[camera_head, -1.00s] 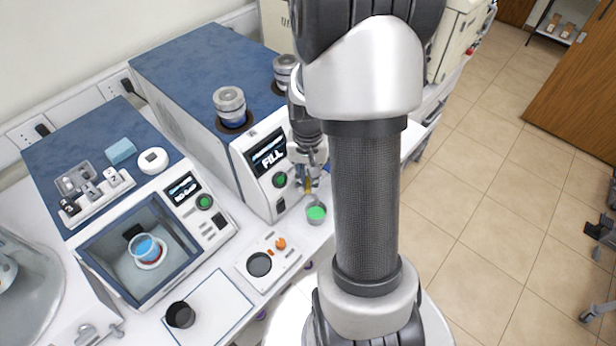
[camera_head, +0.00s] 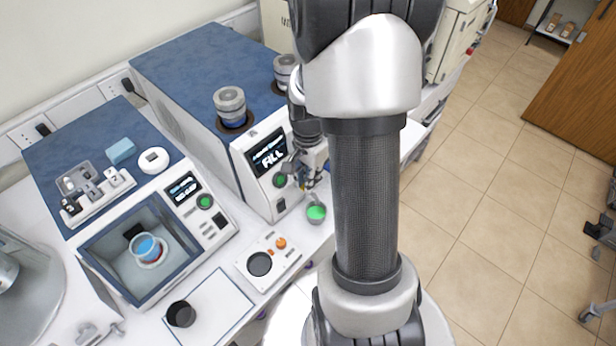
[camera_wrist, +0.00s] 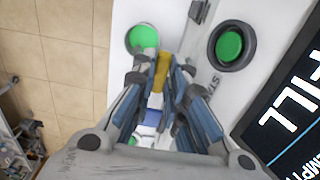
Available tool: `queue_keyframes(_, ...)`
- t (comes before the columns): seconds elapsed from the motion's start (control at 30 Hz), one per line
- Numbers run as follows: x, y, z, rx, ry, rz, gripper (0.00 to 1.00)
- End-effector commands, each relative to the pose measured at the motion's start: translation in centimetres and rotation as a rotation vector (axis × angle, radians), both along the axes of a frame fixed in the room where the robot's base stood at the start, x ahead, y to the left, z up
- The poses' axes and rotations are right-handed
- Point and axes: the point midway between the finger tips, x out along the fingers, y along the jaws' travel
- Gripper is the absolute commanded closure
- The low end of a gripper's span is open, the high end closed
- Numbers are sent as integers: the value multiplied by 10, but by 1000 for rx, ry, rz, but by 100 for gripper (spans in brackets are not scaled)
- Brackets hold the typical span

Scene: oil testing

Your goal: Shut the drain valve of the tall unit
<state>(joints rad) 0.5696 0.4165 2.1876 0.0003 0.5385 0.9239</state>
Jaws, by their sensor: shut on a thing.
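The tall unit (camera_head: 200,75) has a blue top, a white front and a screen reading FILL. Its drain valve shows as a yellow lever (camera_wrist: 161,70) in the wrist view. My gripper (camera_wrist: 160,82) is shut on this lever, with a fingertip on either side. In the head view my gripper (camera_head: 308,182) is at the unit's lower front, and it hides most of the valve. A cup with green contents (camera_head: 316,213) stands just below my gripper; a round green surface, likely the same cup, shows in the wrist view (camera_wrist: 143,38).
The unit's green button (camera_wrist: 230,45) and screen (camera_wrist: 295,105) are close beside my gripper. A small white device (camera_head: 268,262) with a dark disc stands in front. A lower blue-topped unit (camera_head: 160,215) with a blue cup inside is at left. Tiled floor lies to the right.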

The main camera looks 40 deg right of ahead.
Motion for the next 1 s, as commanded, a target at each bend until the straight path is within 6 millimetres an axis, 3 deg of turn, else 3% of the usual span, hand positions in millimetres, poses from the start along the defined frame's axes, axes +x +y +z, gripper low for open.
queue_keyframes(0.47,2,-2,1,-4,-5,-16,100)
queue_keyframes(0.5,2,-2,1,-4,-5,-16,86)
queue_keyframes(0.7,1,-1,1,-3,-4,-15,73)
queue_keyframes(0.8,1,-1,1,-2,-3,-15,67)
queue_keyframes(1.0,1,0,0,-1,-1,-14,67)
